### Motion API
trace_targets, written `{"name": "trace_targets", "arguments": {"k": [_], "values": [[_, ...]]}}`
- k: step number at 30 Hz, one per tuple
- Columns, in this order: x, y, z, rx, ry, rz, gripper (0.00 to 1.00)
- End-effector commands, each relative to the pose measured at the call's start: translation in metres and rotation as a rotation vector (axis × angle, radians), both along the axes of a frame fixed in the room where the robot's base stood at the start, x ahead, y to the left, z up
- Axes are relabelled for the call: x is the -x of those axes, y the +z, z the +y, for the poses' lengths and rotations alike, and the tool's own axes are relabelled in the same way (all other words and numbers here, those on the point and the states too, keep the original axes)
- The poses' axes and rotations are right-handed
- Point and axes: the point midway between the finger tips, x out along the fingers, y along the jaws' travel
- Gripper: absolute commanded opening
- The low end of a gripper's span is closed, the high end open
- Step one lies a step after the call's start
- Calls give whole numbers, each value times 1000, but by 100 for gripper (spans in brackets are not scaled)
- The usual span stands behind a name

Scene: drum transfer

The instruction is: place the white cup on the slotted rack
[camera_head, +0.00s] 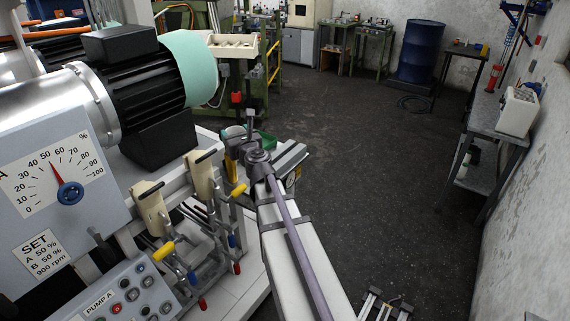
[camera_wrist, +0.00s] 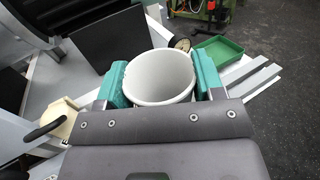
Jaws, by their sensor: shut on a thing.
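The white cup (camera_wrist: 158,92) is in the wrist view, open end facing the camera. My gripper (camera_wrist: 161,76) is shut on it, with a teal pad against each side. The inside of the cup looks empty. Grey parallel slats (camera_wrist: 252,80), which look like the slotted rack, lie to the right of the cup in the wrist view, apart from it. They also show in the head view (camera_head: 291,158), just right of my wrist. In the head view I cannot make out the cup; my wrist and the machine parts crowd that spot.
A green tray (camera_wrist: 216,50) lies beyond the slats. A black motor block (camera_wrist: 104,42) is close on the left. Cream-handled valves (camera_head: 152,208) and a gauge panel (camera_head: 62,180) stand left of my arm. Open floor (camera_head: 370,190) lies to the right.

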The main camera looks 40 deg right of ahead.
Motion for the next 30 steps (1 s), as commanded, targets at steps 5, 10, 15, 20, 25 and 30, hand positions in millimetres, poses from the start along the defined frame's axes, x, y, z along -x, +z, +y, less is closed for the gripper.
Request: {"name": "trace_targets", "arguments": {"k": [5,10,15,20,25,30], "values": [[-51,-51,-60,0,-94,0,40],[-103,-91,-137,0,-238,-1,40],[-151,-123,-221,0,-415,-2,40],[-179,-128,-275,0,-563,-1,40],[-182,-126,-298,0,-678,-1,40],[-177,-131,-299,0,-701,-2,40]]}}
